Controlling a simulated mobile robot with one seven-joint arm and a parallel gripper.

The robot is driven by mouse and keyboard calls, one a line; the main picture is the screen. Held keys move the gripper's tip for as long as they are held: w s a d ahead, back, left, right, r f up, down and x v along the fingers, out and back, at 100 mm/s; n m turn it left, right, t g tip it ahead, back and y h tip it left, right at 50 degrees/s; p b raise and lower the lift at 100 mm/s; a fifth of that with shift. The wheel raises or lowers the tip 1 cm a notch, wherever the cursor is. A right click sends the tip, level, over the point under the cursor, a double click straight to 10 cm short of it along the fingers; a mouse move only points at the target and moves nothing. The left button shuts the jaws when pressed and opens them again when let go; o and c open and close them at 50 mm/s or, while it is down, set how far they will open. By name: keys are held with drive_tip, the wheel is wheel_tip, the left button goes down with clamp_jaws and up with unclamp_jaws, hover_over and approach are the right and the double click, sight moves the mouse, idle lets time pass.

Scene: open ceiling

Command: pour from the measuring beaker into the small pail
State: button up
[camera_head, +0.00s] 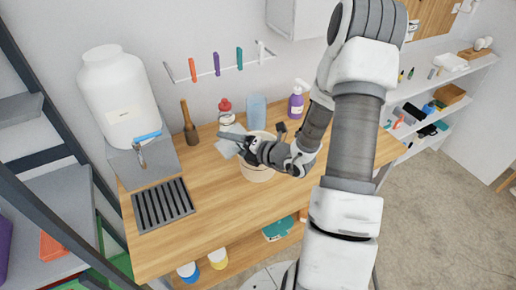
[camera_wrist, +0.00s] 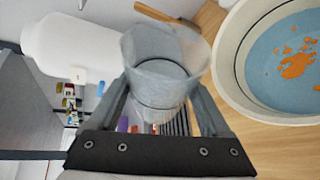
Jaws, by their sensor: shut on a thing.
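The measuring beaker (camera_wrist: 160,60) is clear and greyish. In the wrist view it sits between the two fingers of my gripper (camera_wrist: 162,98), which is shut on it. In the head view the beaker (camera_head: 228,149) shows pale and partly covered by my gripper (camera_head: 236,144), beside and above the small pail's left rim. It looks tilted; I cannot tell what is in it. The small pail (camera_head: 257,173) is cream-coloured and stands on the wooden bench, partly hidden by my arm. In the wrist view the pail (camera_wrist: 236,88) is at the right, with orange patches on a blue surface inside.
A white tank (camera_head: 118,95) with a tap stands on a grey block at the left, by a dark slatted tray (camera_head: 162,205). Behind the pail are a red-capped bottle (camera_head: 226,112), a blue container (camera_head: 256,112) and a purple spray bottle (camera_head: 296,104). The front bench (camera_head: 220,215) is clear.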

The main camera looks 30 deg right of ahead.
drive_tip(key=shift+d+f, duration=0.1)
drive_tip(key=shift+f, duration=0.05)
